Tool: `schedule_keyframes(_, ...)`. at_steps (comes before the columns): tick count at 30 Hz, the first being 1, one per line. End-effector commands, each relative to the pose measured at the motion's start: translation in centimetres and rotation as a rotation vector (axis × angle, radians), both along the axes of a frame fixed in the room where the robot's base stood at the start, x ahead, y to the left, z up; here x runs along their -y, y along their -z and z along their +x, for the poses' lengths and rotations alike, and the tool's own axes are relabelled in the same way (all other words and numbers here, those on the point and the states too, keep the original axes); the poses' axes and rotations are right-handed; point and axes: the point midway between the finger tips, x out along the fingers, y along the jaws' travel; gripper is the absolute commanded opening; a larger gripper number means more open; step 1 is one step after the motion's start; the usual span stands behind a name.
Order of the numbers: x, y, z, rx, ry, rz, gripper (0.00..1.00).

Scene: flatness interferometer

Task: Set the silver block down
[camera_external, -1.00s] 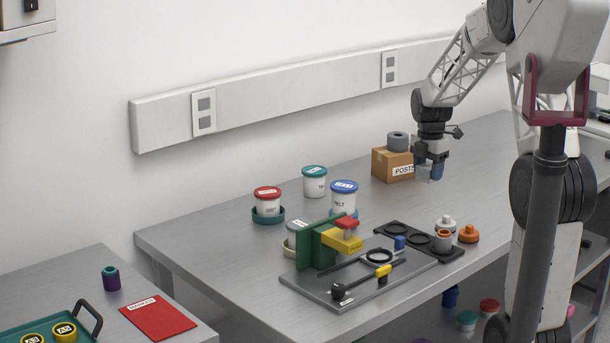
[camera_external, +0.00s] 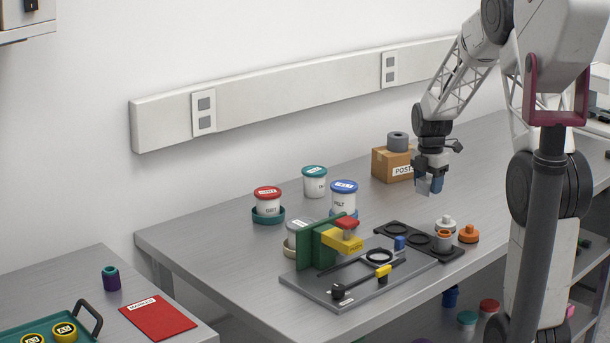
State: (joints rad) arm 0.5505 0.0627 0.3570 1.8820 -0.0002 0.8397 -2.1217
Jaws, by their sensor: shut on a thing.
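The silver block (camera_external: 423,186) is a small pale grey piece held low in my gripper (camera_external: 430,180). My gripper is shut on it, to the right of the post box, and points down. The block hangs above the steel bench and appears apart from it, though the exact height is hard to tell. A bluish grey part of the gripper (camera_external: 437,184) hides some of the block.
A cardboard box (camera_external: 388,165) with a grey roll (camera_external: 398,142) on it stands just behind. In front are a black rack (camera_external: 420,243), white and orange knobs, and a grey fixture plate (camera_external: 325,295) with a green bracket. Lidded tubs (camera_external: 344,198) stand left. Bare bench (camera_external: 490,190) lies right.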

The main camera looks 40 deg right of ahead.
Motion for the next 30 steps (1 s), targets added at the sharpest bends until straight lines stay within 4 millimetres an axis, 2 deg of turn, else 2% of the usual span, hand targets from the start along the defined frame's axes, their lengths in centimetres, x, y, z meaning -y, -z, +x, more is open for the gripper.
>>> schedule_keyframes(6,0.0,1.9,0.0,0.001,0.0,0.0,0.21)
schedule_keyframes(19,0.0,2.5,0.0,-0.001,0.0,0.0,0.21)
schedule_keyframes(30,0.0,5.7,0.0,0.0,0.0,0.0,0.21)
